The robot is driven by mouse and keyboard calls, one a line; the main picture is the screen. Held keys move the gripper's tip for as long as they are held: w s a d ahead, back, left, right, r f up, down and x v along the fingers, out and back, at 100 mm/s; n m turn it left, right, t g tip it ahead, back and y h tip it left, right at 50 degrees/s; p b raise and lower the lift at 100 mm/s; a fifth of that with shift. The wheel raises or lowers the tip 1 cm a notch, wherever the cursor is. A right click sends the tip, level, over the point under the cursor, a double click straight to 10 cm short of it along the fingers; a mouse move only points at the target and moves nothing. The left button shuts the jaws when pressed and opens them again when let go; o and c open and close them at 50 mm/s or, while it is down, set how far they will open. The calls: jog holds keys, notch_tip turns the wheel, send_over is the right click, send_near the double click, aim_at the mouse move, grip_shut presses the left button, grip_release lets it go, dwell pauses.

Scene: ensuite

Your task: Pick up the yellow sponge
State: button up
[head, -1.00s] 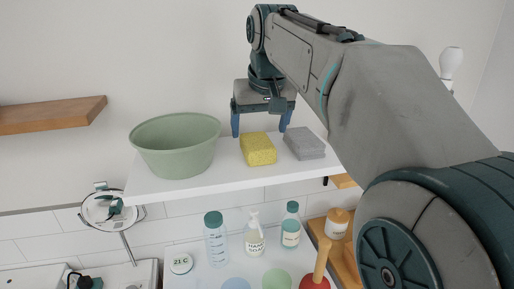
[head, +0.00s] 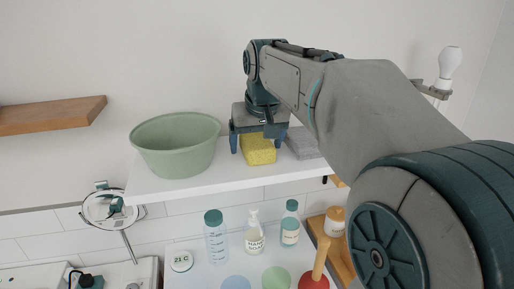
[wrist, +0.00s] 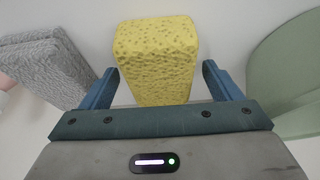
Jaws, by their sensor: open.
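The yellow sponge (head: 258,150) lies on the white shelf (head: 225,179) between a green basin and a grey block. My gripper (head: 258,144) is over it, with one finger on each side. In the wrist view the sponge (wrist: 156,58) sits between the two blue fingers of my gripper (wrist: 156,86), with a gap on both sides. The fingers are open and hold nothing. In the head view the gripper's body hides the top back part of the sponge.
The green basin (head: 175,150) stands left of the sponge. A grey sponge-like block (head: 303,143) lies close on the right, partly behind my arm. Bottles, including hand soap (head: 254,238), stand below the shelf. The wall is close behind.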

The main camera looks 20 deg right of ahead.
aim_at(259, 135)
jog(key=shift+f, duration=0.15)
jog(key=c, duration=1.1)
jog(key=shift+o, duration=0.2)
jog(key=shift+r, duration=0.65)
jog(key=r, duration=0.2)
jog(key=d+r, duration=0.1)
jog(key=shift+r, duration=0.4)
jog(key=s+d+r, duration=0.1)
jog(key=d+r, duration=0.5)
jog(key=d, duration=0.4)
jog(key=shift+d+r, duration=0.2)
jog(key=shift+d, duration=0.1)
jog(key=shift+s, duration=0.1)
